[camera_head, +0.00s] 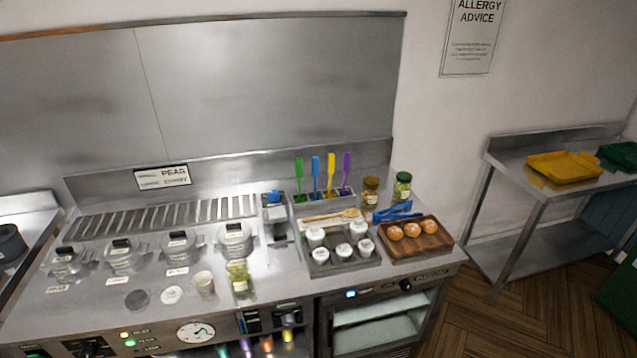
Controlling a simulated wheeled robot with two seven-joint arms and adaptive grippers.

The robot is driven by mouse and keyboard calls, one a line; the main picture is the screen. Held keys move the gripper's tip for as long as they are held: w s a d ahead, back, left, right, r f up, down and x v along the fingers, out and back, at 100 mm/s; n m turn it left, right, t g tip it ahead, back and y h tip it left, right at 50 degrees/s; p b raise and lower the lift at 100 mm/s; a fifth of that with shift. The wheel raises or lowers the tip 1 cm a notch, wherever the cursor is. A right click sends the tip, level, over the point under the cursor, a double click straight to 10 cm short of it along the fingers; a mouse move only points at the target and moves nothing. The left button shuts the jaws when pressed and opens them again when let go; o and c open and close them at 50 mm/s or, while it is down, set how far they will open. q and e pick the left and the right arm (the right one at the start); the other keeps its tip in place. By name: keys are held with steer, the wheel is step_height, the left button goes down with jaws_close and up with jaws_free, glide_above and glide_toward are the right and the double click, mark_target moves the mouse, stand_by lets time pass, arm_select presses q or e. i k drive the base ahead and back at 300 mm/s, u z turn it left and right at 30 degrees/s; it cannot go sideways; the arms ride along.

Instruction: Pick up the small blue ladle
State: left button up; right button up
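A blue-handled utensil (316,172) stands upright in a metal holder (322,201) at the back of the steel counter. It is between a green-handled utensil (299,174) and a yellow-handled one (331,172); a purple-handled one (346,170) stands at the right end. The lower ends are hidden in the holder, so I cannot tell which is a ladle. More coloured items (246,347) show below the counter's front edge, cut off by the frame. Neither of my grippers is in view.
In front of the holder are a wooden utensil (333,215) and a tray of white-lidded jars (342,262). Blue tongs (393,213) lie by a wooden tray of round orange-brown items (442,240). Lidded pots (122,252) line the left. A side table (510,173) stands right.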

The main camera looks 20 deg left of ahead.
mark_target(315, 161)
steer(key=u, duration=0.45)
steer(key=i, duration=0.7)
steer(key=u, duration=0.65)
